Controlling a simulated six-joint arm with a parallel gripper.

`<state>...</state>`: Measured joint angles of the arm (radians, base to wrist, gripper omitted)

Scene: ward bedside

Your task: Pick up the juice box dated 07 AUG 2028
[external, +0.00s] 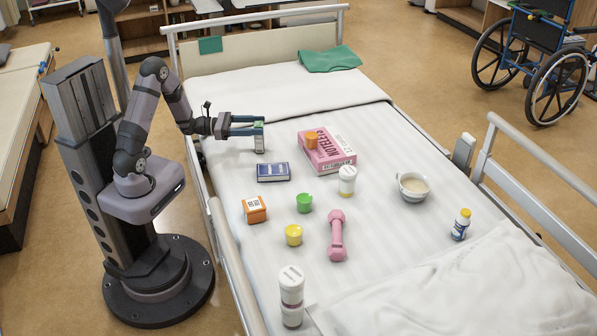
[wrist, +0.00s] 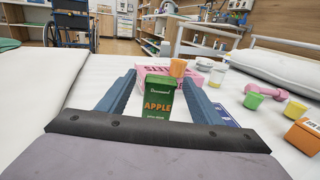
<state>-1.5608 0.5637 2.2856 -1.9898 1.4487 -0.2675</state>
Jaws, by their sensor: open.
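A green juice box marked APPLE (wrist: 157,97) stands upright on the bed, and it also shows in the external view (external: 259,142). My gripper (external: 261,124) is open around it. In the wrist view my gripper (wrist: 160,77) has one blue finger on each side of the box, with visible gaps. No date can be read on it. An orange box (external: 255,210) with a white printed label sits nearer the front of the bed, and at the right edge of the wrist view (wrist: 303,137). I cannot tell whether it is a juice box, and its print is too small to read.
A dark blue box (external: 273,172) and a pink box (external: 327,152) with an orange cup (external: 311,139) on it lie nearby. Green (external: 304,203) and yellow (external: 293,235) cups, a pink dumbbell (external: 337,236), a mug (external: 413,187) and lidded tubs (external: 347,181) stand further off. Rails edge the bed.

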